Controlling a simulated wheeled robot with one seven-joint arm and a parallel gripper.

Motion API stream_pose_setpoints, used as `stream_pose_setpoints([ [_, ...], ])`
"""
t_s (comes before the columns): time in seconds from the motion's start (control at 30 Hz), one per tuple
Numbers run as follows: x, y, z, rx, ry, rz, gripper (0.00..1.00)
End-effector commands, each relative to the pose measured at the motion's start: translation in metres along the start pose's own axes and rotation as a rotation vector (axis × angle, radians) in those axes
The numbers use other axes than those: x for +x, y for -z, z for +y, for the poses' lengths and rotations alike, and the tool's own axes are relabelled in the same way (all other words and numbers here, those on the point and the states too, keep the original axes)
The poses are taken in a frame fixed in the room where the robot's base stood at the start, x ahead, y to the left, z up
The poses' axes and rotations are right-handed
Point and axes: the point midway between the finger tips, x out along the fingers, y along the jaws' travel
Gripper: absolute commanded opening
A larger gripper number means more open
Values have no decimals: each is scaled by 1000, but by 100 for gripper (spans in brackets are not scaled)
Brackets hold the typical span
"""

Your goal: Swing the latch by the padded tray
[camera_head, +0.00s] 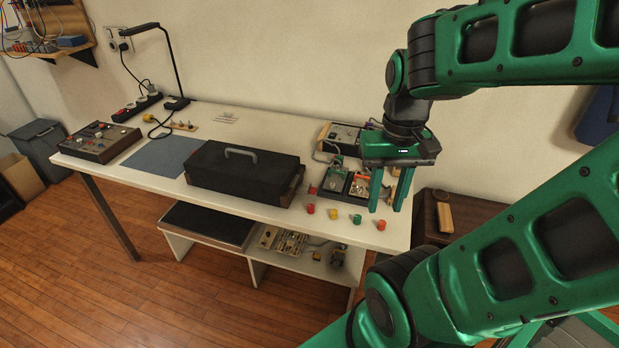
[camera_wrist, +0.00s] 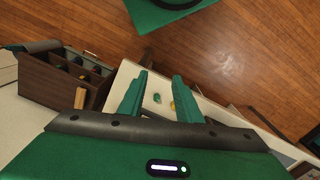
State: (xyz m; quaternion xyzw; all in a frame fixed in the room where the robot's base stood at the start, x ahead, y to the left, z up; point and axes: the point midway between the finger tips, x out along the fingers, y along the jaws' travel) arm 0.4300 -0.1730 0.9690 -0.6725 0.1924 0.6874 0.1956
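My gripper (camera_head: 389,208) is open and empty above the right end of the white table (camera_head: 290,125). Its two green fingers point down, and they also show in the wrist view (camera_wrist: 160,82) with a gap between them. A brown wooden box (camera_head: 470,212) stands right of the table end. A tan wooden bar (camera_head: 445,217) is on its left part and may be the latch. The wrist view shows the box (camera_wrist: 48,82) with dark compartments and the tan bar (camera_wrist: 80,98) at its edge. My gripper is apart from the bar. I cannot tell which thing is the padded tray.
A black case (camera_head: 240,180) with a grey handle lies mid-table. Small coloured caps, including a yellow one (camera_head: 333,214) and a green one (camera_head: 357,219), line the front edge near my gripper. Electronic modules (camera_head: 335,178) sit behind them. A lamp (camera_head: 177,65) stands at the back left.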

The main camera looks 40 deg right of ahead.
Motion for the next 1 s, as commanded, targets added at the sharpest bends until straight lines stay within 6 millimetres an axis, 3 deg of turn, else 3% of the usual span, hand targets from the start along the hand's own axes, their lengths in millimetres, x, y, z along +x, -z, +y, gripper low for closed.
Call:
stream_pose_setpoints([
  [0.23,0,0,0,0,0,0,31],
  [0.3,-1,-2,1,-4,2,3,42],
  [0.37,-5,-7,5,-17,9,14,42],
  [0.47,-4,6,-1,-85,15,23,42],
  [0.67,6,67,-22,-386,56,67,42],
  [1.0,44,182,-61,-952,174,229,42],
])
